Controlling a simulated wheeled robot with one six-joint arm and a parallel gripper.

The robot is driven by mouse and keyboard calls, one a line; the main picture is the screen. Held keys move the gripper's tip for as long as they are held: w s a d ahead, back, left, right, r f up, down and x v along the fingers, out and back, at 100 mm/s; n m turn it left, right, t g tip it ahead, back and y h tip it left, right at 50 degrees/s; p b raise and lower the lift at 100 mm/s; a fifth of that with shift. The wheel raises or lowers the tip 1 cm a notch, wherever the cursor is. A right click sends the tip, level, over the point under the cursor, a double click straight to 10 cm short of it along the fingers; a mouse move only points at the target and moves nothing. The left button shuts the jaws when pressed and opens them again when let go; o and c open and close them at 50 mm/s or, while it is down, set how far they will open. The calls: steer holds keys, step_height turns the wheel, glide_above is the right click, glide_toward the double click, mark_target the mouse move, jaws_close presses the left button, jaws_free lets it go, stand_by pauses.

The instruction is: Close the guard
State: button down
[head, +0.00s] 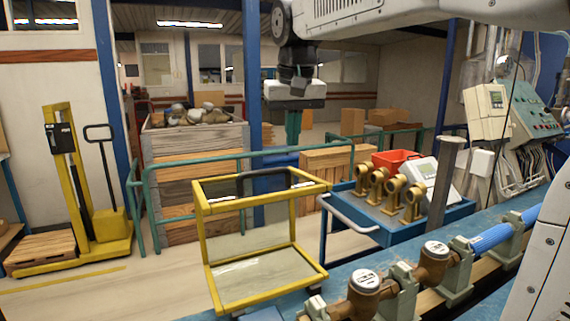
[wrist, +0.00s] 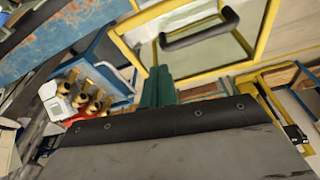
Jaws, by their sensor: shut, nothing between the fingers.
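The guard (head: 265,200) is a yellow frame with clear panels, standing upright at the edge of the blue bench in the head view. A dark handle (head: 262,173) sits along its top. In the wrist view the guard frame (wrist: 266,28) fills the upper part, with the curved black handle (wrist: 200,32) near the top middle. My gripper (head: 293,128) has green fingers pointing down and appears above the handle in the head view. Its fingers (wrist: 158,85) are shut and empty, apart from the handle in the wrist view. Nothing hides the handle.
The bench (head: 395,262) carries brown meters (head: 365,285) and a blue pipe (head: 490,238) at lower right. A blue cart (head: 440,215) with brass fittings and a red bin (head: 396,160) stands right of the guard. Green rails (head: 190,158) and a crate of stones (head: 195,135) stand behind.

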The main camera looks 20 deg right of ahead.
steer(key=w+r, duration=0.1)
steer(key=w, duration=0.3)
glide_toward(285, 184)
steer(key=w+f, duration=0.2)
steer(key=w+d+f, duration=0.1)
steer(key=w+f, duration=0.2)
steer(key=shift+w+d+f, duration=0.15)
steer(key=shift+w, duration=0.15)
steer(key=s, duration=0.2)
steer(key=shift+s+a+r, duration=0.3)
steer(key=shift+s+r, duration=0.1)
steer(key=shift+s+a, duration=0.1)
steer(key=shift+s, duration=0.4)
